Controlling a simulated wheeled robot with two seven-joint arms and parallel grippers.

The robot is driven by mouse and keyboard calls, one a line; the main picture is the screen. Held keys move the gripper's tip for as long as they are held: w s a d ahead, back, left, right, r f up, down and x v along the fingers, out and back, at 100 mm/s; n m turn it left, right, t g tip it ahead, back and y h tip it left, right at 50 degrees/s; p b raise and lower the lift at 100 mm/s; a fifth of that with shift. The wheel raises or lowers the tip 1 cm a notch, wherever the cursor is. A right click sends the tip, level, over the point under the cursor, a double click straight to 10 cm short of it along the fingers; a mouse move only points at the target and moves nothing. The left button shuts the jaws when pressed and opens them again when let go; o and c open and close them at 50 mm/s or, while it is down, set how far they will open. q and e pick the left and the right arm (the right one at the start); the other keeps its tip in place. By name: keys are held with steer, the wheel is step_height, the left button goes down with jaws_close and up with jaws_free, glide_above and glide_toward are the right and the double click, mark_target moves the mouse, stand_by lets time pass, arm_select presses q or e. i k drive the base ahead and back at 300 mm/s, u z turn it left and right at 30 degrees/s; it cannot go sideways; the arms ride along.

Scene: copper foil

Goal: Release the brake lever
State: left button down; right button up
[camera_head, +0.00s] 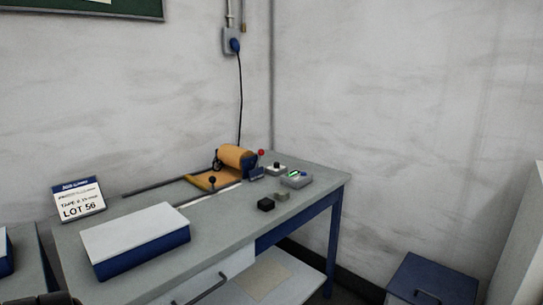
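A copper-coloured foil roll (237,157) sits on a dark blue stand at the back of the grey workbench (250,215). A foil sheet (205,180) lies in front of it. A small lever with a red ball knob (261,153) stands at the roll's right end. A dark shape at the bottom left edge may be part of my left arm. No gripper fingers show.
A white-topped blue box (140,240) and a "LOT 56" sign (78,200) stand on the bench's left. A blue bin (435,280) is on the floor.

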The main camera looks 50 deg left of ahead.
mark_target(260, 152)
steer(key=k, duration=0.65)
steer(key=u, duration=0.85)
steer(key=i, duration=0.45)
steer(key=z, duration=0.05)
